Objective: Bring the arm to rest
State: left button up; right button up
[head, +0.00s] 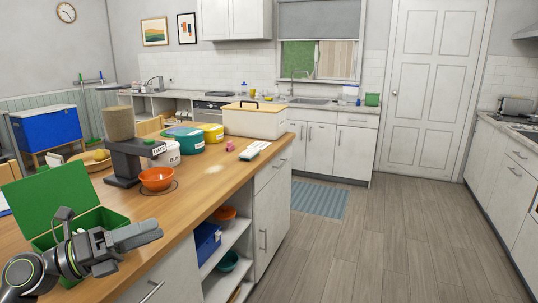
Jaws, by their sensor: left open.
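My left arm comes in at the lower left, and its grey gripper (158,233) is open with nothing seen between its fingers. It is in front of the green box (112,218) with a raised lid, near the front edge of the wooden counter (190,200). The gripper covers part of that box. The orange bowl (157,180) stands on the counter under the dispenser (122,150), apart from the gripper. My right gripper is not in view.
Tubs in white (166,152), teal (184,140) and yellow (212,133) stand behind the bowl, with a cream lidded bin (254,120) beyond. A small pale patch (213,169) lies on the counter. Open shelves (225,250) sit below. The wooden floor at right is clear.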

pick_arm(q)
jog(key=s+a+f+n+t+y, duration=0.1)
jog(key=a+f+n+t+y, duration=0.2)
jog(key=a+n+t+y, duration=0.65)
jog(key=f+n+t+y, duration=0.4)
jog(key=n+y, duration=0.2)
jog(key=n, duration=0.9)
jog(key=s+a+f+n+g+y, duration=0.2)
jog(key=s+f+n+g+y, duration=0.25)
jog(key=f, duration=0.25)
jog(key=s+a+f+n+g+y, duration=0.3)
jog(key=f+n, duration=0.3)
jog(key=f, duration=0.1)
jog(key=s+d+f+n+g+h, duration=0.25)
jog(key=s+f+g, duration=0.4)
jog(key=s, duration=0.35)
jog(key=s+d+f+n+g+h, duration=0.15)
jog(key=s+d+f+g, duration=0.3)
jog(key=s+f, duration=0.5)
notch_tip(320, 180, down, 22)
jog(key=a+g+p, duration=0.1)
jog(key=a+g, duration=0.1)
jog(key=s+d+f+g+p, duration=0.1)
jog(key=s+f, duration=1.4)
jog(key=s, duration=0.1)
jog(key=shift+d+h, duration=0.25)
jog(key=shift+h, duration=0.05)
